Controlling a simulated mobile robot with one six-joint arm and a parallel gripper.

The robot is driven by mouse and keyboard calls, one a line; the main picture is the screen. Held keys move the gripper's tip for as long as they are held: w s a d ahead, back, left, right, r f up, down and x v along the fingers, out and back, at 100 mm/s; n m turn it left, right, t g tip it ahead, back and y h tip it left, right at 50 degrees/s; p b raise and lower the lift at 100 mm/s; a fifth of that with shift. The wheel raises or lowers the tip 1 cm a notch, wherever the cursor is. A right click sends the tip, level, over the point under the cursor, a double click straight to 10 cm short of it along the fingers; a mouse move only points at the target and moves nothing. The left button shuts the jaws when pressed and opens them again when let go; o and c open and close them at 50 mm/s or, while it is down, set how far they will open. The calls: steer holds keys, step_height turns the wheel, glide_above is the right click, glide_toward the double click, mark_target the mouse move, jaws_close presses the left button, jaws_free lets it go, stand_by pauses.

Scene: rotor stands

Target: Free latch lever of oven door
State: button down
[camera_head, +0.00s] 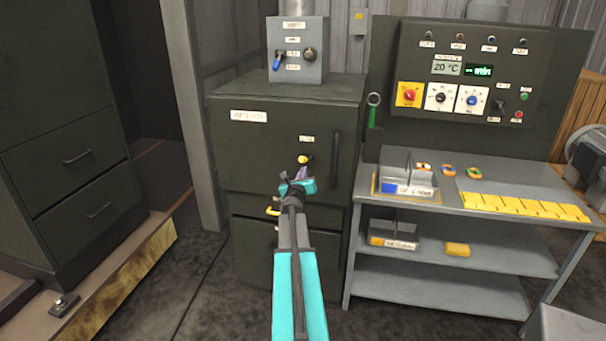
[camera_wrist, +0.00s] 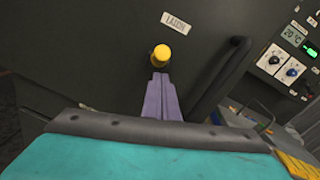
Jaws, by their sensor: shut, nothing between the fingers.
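The dark grey oven (camera_head: 285,95) has a closed-looking front door (camera_head: 262,150) with a black vertical handle (camera_head: 335,160) at its right. A yellow round knob (camera_head: 304,159), seemingly the end of the latch lever, sits below a small label; it also shows in the wrist view (camera_wrist: 161,54). My gripper (camera_head: 301,173) has purple fingers, shut with nothing between them. In the wrist view, the fingertips (camera_wrist: 160,76) point at the door just below the knob. I cannot tell whether they touch it. The rest of the lever is not clearly visible.
A grey control box (camera_head: 297,50) stands on the oven. To the right is a workbench (camera_head: 500,240) with trays and yellow blocks, under a control panel (camera_head: 465,75). A dark drawer cabinet (camera_head: 60,130) stands left. Floor is open between the cabinet and oven.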

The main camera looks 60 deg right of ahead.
steer(key=b+v, duration=0.2)
steer(key=v, duration=0.8)
steer(key=shift+s+a, duration=0.15)
steer(key=shift+s, duration=0.4)
steer(key=shift+w, duration=0.15)
stand_by(0.4)
